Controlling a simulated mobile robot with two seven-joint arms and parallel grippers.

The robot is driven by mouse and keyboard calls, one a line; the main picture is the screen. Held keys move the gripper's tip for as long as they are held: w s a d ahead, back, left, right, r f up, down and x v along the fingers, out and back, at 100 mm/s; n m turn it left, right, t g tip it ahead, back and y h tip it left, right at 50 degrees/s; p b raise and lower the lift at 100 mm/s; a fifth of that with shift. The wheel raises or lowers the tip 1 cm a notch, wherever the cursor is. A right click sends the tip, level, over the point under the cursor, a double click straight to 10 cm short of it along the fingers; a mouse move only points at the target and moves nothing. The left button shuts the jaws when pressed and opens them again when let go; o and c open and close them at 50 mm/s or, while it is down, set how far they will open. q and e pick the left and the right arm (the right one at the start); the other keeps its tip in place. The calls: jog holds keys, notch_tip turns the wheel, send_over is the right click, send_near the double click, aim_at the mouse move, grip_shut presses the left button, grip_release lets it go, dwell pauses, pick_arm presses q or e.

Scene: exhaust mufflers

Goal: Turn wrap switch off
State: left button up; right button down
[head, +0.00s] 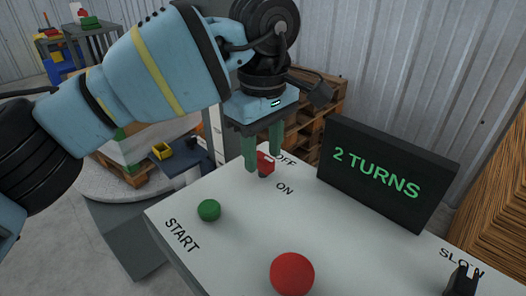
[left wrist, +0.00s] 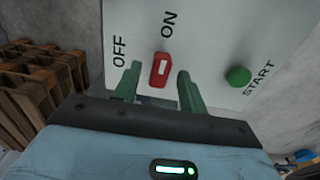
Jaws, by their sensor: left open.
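The wrap switch is a small red switch (head: 266,166) on the pale panel (head: 230,235), beside the OFF and ON labels. In the left wrist view the red switch (left wrist: 160,69) has a pale mark on its face; I cannot tell for sure which way it is set. My left gripper (head: 262,158) points down at the panel. Its green fingers are open, one on each side of the switch, as the left wrist view (left wrist: 159,76) shows. A gap shows between the switch and each finger there. My right gripper is not in view.
A green START button (head: 209,210) and a large red button (head: 292,274) stand up from the panel. A black display (head: 385,175) reading "2 TURNS" stands behind them. A black control (head: 462,281) sits by the SLOW label. Wooden pallets (head: 322,105) are stacked behind the panel.

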pick_arm(q)
jog(key=shift+f, duration=0.35)
jog(key=shift+c, duration=0.4)
